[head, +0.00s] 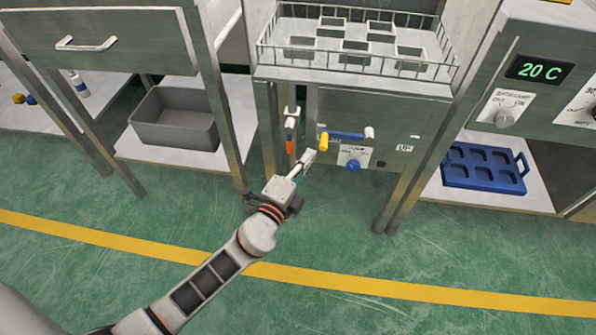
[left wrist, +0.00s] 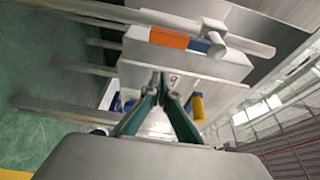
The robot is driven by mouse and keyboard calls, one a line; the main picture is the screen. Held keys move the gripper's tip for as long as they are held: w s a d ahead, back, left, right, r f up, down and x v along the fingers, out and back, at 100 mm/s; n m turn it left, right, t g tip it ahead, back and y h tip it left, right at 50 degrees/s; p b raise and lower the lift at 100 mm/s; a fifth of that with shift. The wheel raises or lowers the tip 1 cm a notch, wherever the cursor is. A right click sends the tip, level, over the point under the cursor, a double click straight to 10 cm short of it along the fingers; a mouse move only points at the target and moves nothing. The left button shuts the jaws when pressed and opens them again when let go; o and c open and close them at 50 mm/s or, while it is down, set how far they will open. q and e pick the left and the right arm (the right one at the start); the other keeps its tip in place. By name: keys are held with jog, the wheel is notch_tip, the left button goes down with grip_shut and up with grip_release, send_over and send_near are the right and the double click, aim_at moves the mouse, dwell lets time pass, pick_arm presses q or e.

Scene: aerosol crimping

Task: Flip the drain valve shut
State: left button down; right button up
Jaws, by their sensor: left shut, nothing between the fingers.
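Two valve-like fittings show on the front of the grey machine in the head view. One has an orange-and-blue lever (head: 290,144) hanging down from a pale pipe. The other is a blue lever (head: 347,135) lying sideways with a yellow tip. No readable label tells which is the drain valve. My left gripper (head: 306,160) is shut and empty, just below and between the two levers. In the left wrist view its fingertips (left wrist: 163,78) meet in front of a pale panel. The orange-and-blue lever (left wrist: 175,39) lies beyond them; the yellow tip (left wrist: 196,107) is beside the right finger.
A blue knob (head: 353,166) sits below the sideways lever. A wire-railed rack (head: 357,54) is above. Metal legs (head: 405,185) flank the machine. A grey bin (head: 175,118) and a blue tray (head: 484,168) rest on low shelves. The green floor in front is clear.

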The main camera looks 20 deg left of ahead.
aim_at(290, 137)
pick_arm(q)
jog(key=shift+s+a, duration=0.1)
jog(key=shift+a, duration=1.8)
pick_arm(e)
jog(key=shift+a+r+m, duration=0.1)
jog(key=shift+a+m, duration=0.15)
jog(key=shift+m, duration=0.05)
